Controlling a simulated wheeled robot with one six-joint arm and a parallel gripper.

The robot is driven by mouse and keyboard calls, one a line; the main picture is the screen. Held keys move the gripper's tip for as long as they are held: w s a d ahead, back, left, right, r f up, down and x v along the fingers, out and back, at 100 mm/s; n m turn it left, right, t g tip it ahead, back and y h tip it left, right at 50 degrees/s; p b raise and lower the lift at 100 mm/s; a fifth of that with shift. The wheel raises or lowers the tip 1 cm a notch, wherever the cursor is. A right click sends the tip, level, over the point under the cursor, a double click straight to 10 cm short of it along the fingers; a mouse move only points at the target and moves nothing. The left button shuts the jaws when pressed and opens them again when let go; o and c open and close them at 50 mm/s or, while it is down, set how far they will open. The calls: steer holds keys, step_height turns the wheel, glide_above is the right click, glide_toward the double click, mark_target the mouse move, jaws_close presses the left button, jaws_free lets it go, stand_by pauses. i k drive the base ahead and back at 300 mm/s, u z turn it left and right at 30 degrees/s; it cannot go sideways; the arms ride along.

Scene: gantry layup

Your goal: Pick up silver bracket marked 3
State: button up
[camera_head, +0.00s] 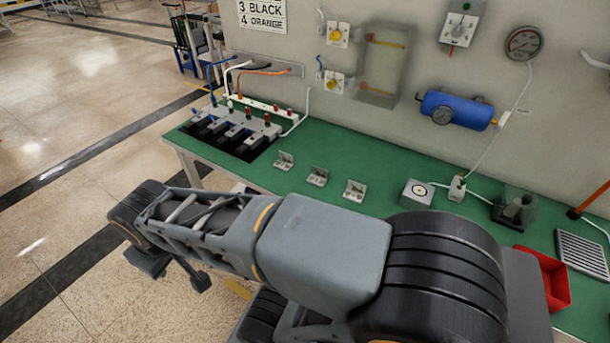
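Three small silver L-shaped brackets stand in a row on the green bench top: a left bracket (284,161), a middle bracket (317,176) and a right bracket (354,190). They stand apart from each other. Dark marks show on them, but are too small to read, so I cannot tell which is marked 3. My arm stretches across the front of the view, short of the brackets. Dark parts hang below its left end, and I cannot make out whether they are my gripper's fingers. Nothing is seen held.
A grey clamp fixture (232,128) with red-topped posts is left of the brackets. A dial box (418,193), a red bin (548,275) and a grey vent plate (582,253) are to the right. A blue cylinder (456,110) hangs on the wall. The green bench (385,170) around the brackets is clear.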

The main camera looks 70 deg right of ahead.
mark_target(355, 192)
steer(key=i, duration=1.55)
steer(key=z, duration=4.05)
